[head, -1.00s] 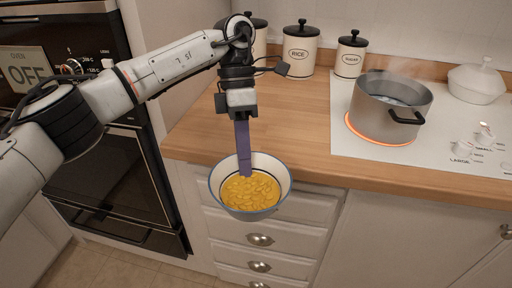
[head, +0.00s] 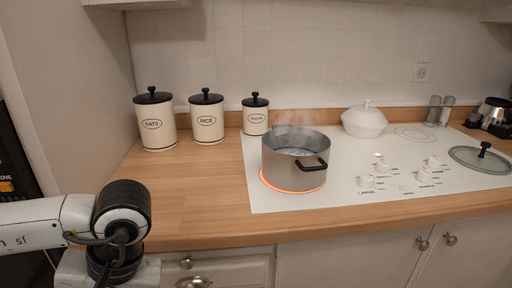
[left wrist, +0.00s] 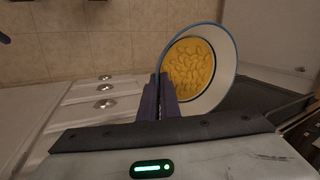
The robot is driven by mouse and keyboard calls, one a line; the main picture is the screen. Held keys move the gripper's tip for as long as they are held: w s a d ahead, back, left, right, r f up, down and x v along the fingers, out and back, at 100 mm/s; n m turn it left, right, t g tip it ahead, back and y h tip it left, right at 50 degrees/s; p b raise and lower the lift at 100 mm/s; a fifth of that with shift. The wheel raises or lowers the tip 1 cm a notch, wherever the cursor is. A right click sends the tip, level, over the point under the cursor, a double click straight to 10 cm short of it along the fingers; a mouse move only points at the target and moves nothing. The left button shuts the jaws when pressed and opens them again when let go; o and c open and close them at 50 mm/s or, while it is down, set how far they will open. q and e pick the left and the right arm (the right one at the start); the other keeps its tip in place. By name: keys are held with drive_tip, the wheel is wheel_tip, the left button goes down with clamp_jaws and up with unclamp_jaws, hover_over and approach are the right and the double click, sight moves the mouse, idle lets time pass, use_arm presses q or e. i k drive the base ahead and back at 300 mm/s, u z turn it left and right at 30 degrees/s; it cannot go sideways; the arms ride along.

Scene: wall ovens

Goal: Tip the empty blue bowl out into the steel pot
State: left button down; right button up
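The bowl (left wrist: 215,96), white inside with a blue rim, is not empty: it holds yellow pasta-like pieces (left wrist: 190,65). It shows only in the left wrist view. My left gripper (left wrist: 166,97) is shut on the bowl's wall, in front of the drawers. In the head view only my left arm shows at the lower left; its fingers and the bowl are out of frame. The steel pot (head: 289,171) stands on a glowing orange burner, steaming, with liquid inside. My right gripper is in neither view.
Oats (head: 155,120), rice (head: 207,117) and sugar (head: 255,115) canisters stand along the back wall. A white lidded dish (head: 364,122) and a glass lid (head: 481,158) are on the hob. The wooden counter (head: 200,190) left of the pot is clear.

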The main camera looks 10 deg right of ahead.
sight(283, 171)
drive_tip(key=u, duration=1.1)
drive_tip(key=k, duration=1.3)
drive_tip(key=z, duration=1.6)
drive_tip(key=i, duration=0.5)
drive_tip(key=z, duration=0.05)
